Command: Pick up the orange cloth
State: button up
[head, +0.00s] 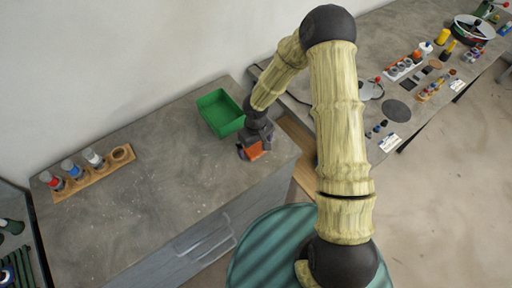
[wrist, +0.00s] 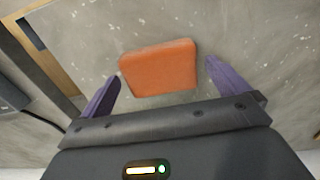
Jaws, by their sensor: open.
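The orange cloth (wrist: 160,67) looks like a thick folded pad and lies on the grey counter, between and just beyond my fingertips in the wrist view. In the head view the orange cloth (head: 255,151) shows just below my gripper (head: 250,150), partly covered by it. In the wrist view my gripper (wrist: 160,75) is open, with one purple finger on each side of the cloth and a visible gap on both sides. Nothing is held. I cannot tell the exact height of the fingertips above the counter.
A green bin (head: 220,112) stands close to the left of my gripper. A wooden rack (head: 95,175) with several capped bottles sits at the left of the counter (head: 160,150). The counter between them is clear. Another bench (head: 400,40) with many small items is at the right.

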aim_at(256, 147)
jog(key=shift+f, duration=0.5)
jog(key=c, duration=1)
jog(key=shift+o, duration=0.2)
jog(key=shift+r, duration=0.2)
notch_tip(256, 147, up, 10)
jog(key=shift+f+b, duration=0.15)
jog(key=shift+b, duration=0.2)
